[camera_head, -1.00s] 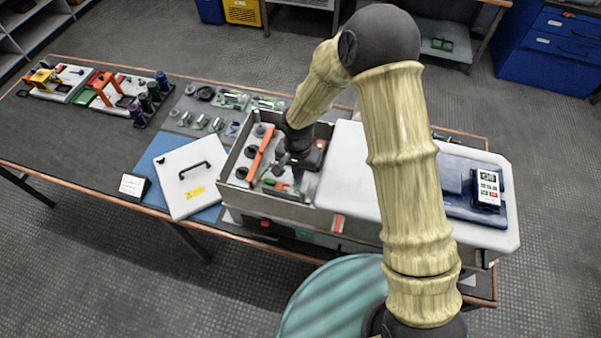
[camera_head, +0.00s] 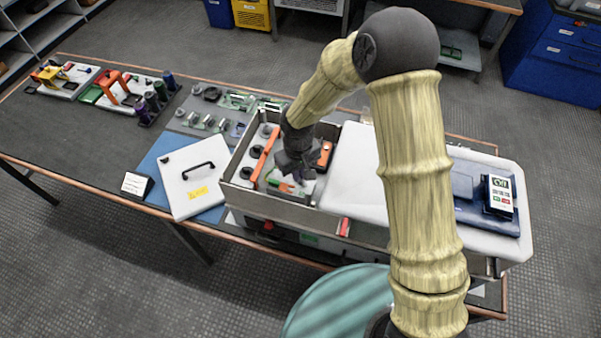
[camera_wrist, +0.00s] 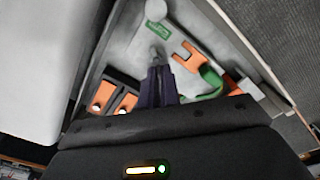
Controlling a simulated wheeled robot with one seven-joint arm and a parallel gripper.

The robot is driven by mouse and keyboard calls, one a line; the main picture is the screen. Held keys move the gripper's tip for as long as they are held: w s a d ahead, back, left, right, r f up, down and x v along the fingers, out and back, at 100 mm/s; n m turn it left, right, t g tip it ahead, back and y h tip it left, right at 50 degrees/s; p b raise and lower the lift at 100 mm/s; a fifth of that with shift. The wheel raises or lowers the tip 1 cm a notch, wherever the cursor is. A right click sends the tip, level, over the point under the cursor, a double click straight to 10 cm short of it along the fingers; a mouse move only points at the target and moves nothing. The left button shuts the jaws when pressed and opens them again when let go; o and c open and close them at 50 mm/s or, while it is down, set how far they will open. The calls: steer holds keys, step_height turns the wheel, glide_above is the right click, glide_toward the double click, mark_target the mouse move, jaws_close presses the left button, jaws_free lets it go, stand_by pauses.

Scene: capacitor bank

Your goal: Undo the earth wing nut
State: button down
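The open metal enclosure (camera_head: 272,205) stands at the middle of the bench, and my gripper (camera_head: 299,178) reaches down into it. In the wrist view my gripper (camera_wrist: 158,68) has its two dark fingers close together, with a narrow gap. A small grey metal fitting (camera_wrist: 157,51), perhaps the earth wing nut, is right at the fingertips, near a green label (camera_wrist: 156,10). I cannot tell whether the fingers grip it, because the tips hide its near part. An orange piece (camera_wrist: 187,56) and a green lead (camera_wrist: 212,82) lie just right of the fingers.
A white lid (camera_head: 192,177) with a black handle lies left of the enclosure. An orange bar (camera_head: 265,152) crosses inside it. Two black-and-orange blocks (camera_wrist: 113,98) sit left of the fingers. A white cover (camera_head: 352,170) adjoins on the right, with a meter (camera_head: 500,194) beyond.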

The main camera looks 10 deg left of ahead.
steer(key=n, duration=0.3)
steer(key=shift+s+f+n, duration=0.2)
steer(key=shift+s+n, duration=0.1)
steer(key=shift+s, duration=0.1)
steer(key=shift+s+a+n, duration=0.1)
steer(key=shift+s+n, duration=0.05)
steer(key=shift+n, duration=0.7)
steer(key=shift+s+n, duration=0.1)
steer(key=shift+n, duration=0.75)
steer(key=c, duration=1.6)
jaws_free()
steer(key=shift+w, duration=0.1)
steer(key=shift+r, duration=0.15)
steer(key=shift+w+a+r, duration=0.1)
steer(key=shift+r, duration=0.45)
step_height(320, 180, up, 16)
steer(key=shift+r+b, duration=0.1)
steer(key=shift+b, duration=1.05)
